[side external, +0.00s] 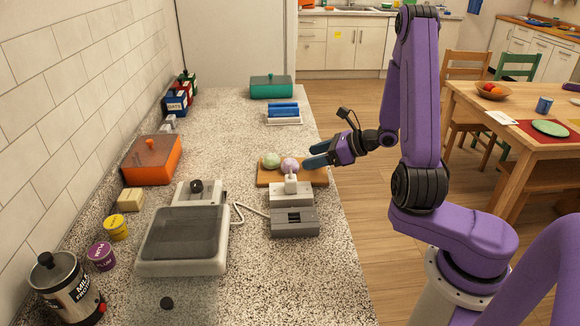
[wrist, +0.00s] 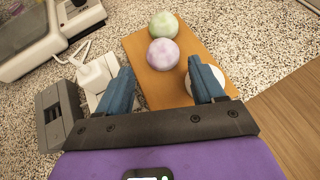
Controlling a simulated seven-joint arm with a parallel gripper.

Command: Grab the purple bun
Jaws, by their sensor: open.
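The purple bun (side external: 290,165) is a pale purple ball on a wooden board (side external: 315,178), beside a pale green bun (side external: 271,161). In the wrist view the purple bun (wrist: 163,53) lies on the board (wrist: 196,45), beyond my fingertips and roughly between their lines, with the green bun (wrist: 163,25) just behind it. My gripper (side external: 308,155) is open, with blue fingers, at the right of the purple bun in the side view. In the wrist view my gripper (wrist: 160,75) has nothing between its fingers. A white round thing on the board is partly hidden by the right finger.
A white and grey device (side external: 291,194) stands at the board's near edge, with another grey box (side external: 295,222) in front. A lidded grey appliance (side external: 185,240) and an orange box (side external: 152,160) stand to the left. A blue-topped rack (side external: 284,112) is farther back. The counter's right edge is close to the board.

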